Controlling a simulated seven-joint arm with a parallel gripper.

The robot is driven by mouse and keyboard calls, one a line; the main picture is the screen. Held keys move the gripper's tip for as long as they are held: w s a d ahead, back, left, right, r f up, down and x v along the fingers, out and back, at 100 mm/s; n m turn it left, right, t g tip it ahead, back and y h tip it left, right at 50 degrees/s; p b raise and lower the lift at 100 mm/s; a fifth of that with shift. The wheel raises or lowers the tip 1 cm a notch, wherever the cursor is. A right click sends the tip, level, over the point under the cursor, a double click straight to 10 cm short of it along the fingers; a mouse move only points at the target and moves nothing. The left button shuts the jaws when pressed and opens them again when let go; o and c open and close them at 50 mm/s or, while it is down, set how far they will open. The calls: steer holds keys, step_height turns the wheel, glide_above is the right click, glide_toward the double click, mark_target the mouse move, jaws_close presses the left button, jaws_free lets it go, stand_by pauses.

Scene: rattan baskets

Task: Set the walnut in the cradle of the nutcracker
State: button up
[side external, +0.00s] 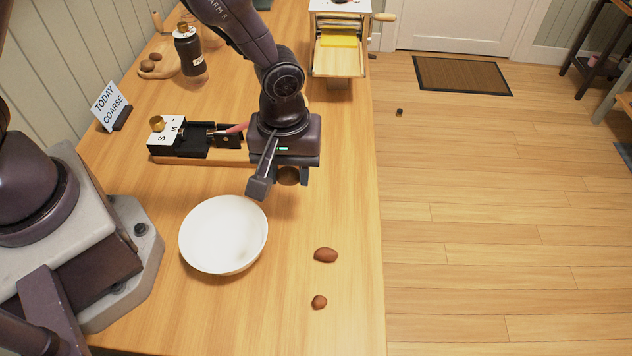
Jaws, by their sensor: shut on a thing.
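My gripper (281,184) is shut on a brown walnut (289,176), which is partly hidden between the fingers. It holds the walnut above the table, to the right of the nutcracker and above and to the right of the white bowl. The nutcracker (178,151) is a black device on a wooden base, with a white plate lettered S, M, L and a brass knob at its left end. A reddish handle-like part shows near its right end. My gripper hides the nutcracker's far right end. I cannot make out clearly whether its cradle is empty.
A white bowl (223,235) stands in front of the nutcracker. Two brown nuts (326,255) (319,302) lie to its right. A sign (109,105), dark bottle (187,48), wooden dish with nuts (172,66) and roller machine (340,55) stand farther back. The table's right edge is nearby.

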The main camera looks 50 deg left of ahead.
steer(key=s+a+r, duration=0.3)
steer(key=s, duration=0.4)
steer(key=shift+a, duration=0.15)
steer(key=a+n, duration=0.1)
steer(key=a, duration=0.2)
steer(key=w+a+n, duration=0.1)
steer(key=a+n, duration=0.1)
steer(key=a, duration=0.2)
steer(key=w+a+n, duration=0.1)
steer(key=a+n, duration=0.1)
steer(key=a, duration=0.2)
steer(key=shift+w+a+f, duration=0.2)
steer(key=shift+f, duration=0.1)
steer(key=a+n, duration=0.6)
steer(key=a, duration=0.5)
steer(key=shift+s+f+n, duration=0.15)
steer(key=shift+f+n, duration=0.15)
steer(key=shift+f, duration=0.1)
steer(key=shift+w, duration=0.2)
steer(key=shift+f, duration=2.8)
steer(key=shift+r, duration=1.45)
